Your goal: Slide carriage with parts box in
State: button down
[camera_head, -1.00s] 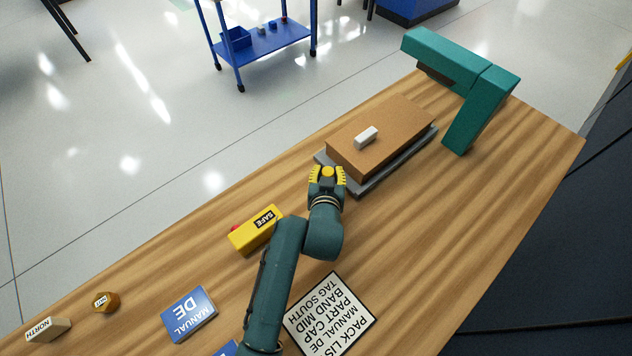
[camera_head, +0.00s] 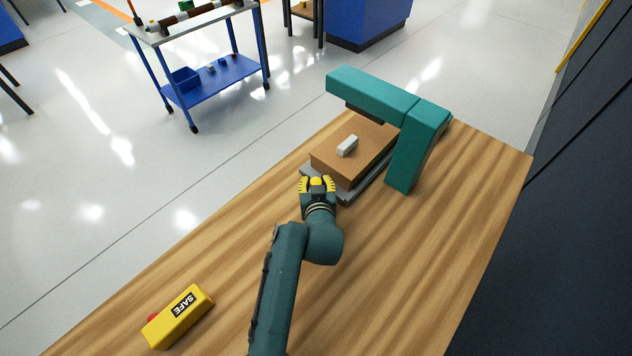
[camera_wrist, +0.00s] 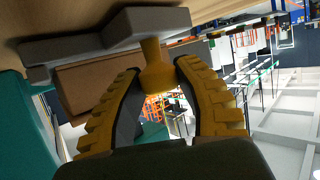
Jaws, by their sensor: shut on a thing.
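The brown parts box (camera_head: 328,164) lies flat on the grey carriage (camera_head: 350,197), with a small white block (camera_head: 347,146) on its top. Its far end reaches the teal frame (camera_head: 405,150), partly hidden behind the upright and near the overhead beam. How far it is beneath the beam I cannot tell. My gripper (camera_head: 317,184) is at the carriage's near end. In the wrist view, its yellow fingers (camera_wrist: 160,80) are closed around the carriage's yellow knob (camera_wrist: 154,52). The grey carriage (camera_wrist: 75,47) and brown box (camera_wrist: 85,88) also show there.
A yellow block marked SAFE (camera_head: 178,316), with a red button, lies on the wooden table (camera_head: 430,260) at the near left. The table right of my arm is clear. A blue cart (camera_head: 215,75) stands on the floor beyond the table.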

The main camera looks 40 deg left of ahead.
jog(key=shift+w+f, duration=0.1)
jog(key=shift+f, duration=0.05)
jog(key=c, duration=0.7)
grip_release()
jog(key=shift+c, duration=0.2)
jog(key=shift+d, duration=0.1)
jog(key=v, duration=1.2)
